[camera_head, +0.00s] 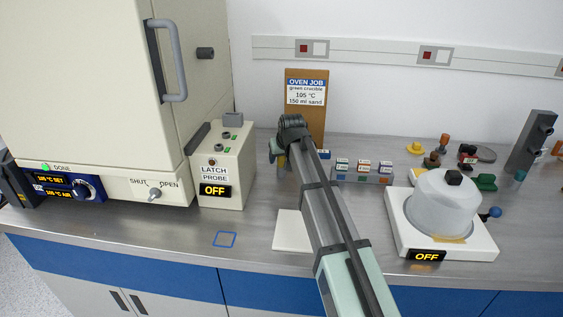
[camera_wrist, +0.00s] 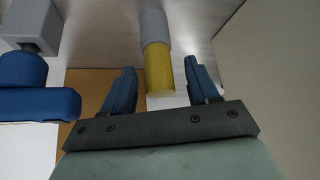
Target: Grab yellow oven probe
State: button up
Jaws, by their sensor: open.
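The yellow oven probe (camera_wrist: 158,72) shows in the wrist view as a yellow cylinder with a grey upper part. It lies between the two blue fingers of my gripper (camera_wrist: 160,66), with gaps on both sides, so the fingers are open and not closed on it. In the head view my gripper (camera_head: 277,152) is beside the latch probe box (camera_head: 222,185), in front of the job card.
The oven (camera_head: 75,80) stands at the left with its door closed. The brown job board (camera_head: 318,118) is behind my gripper. A row of small labelled blocks (camera_head: 362,172) and a white covered device reading OFF (camera_head: 440,215) are to the right. The front bench is mostly clear.

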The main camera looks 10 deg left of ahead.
jog(key=shift+c, duration=0.2)
jog(key=c, duration=1)
jog(key=shift+r, duration=0.15)
